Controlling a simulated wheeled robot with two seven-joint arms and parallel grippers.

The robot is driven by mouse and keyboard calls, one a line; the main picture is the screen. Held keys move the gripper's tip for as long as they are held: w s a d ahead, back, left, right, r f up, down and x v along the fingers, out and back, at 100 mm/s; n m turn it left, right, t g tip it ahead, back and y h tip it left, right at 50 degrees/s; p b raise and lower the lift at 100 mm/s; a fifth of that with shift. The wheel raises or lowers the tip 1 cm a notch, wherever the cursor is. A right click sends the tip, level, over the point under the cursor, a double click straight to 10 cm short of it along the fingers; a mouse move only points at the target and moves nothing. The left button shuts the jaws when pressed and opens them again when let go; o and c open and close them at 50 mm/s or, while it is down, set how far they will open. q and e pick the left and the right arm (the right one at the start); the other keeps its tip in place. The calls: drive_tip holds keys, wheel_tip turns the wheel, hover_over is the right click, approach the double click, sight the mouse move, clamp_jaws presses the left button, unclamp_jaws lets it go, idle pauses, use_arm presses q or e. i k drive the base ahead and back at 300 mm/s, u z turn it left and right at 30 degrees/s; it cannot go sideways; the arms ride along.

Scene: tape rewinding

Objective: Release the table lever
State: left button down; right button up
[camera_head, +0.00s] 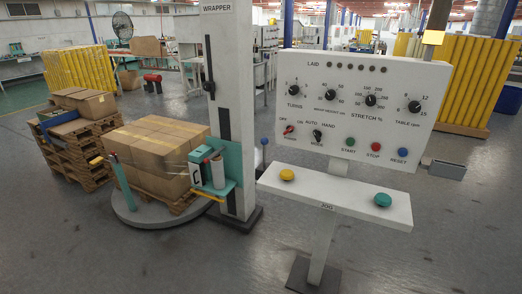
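A grey round turntable (152,223) stands on the floor left of centre, with a pallet of stacked cartons (158,147) on it. A slanted teal post (122,186) stands at its left front edge, with a small yellow piece (96,161) near its top. A black lever or handle (209,87) is on the white wrapper column (230,130). I cannot tell which of these is the table lever, or its state. A teal carriage (215,182) with rolls sits low on the column, beside the cartons. Neither of my grippers is in view.
A white control panel (340,123) with knobs and buttons stands at right. Below it is a jog shelf (333,196) with a yellow and a green button. Stacked pallets (78,150) with boxes stand at left. Floor is clear in front.

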sight(264, 141)
drive_tip(key=z, duration=0.75)
drive_tip(key=i, duration=1.95)
drive_tip(key=u, duration=0.6)
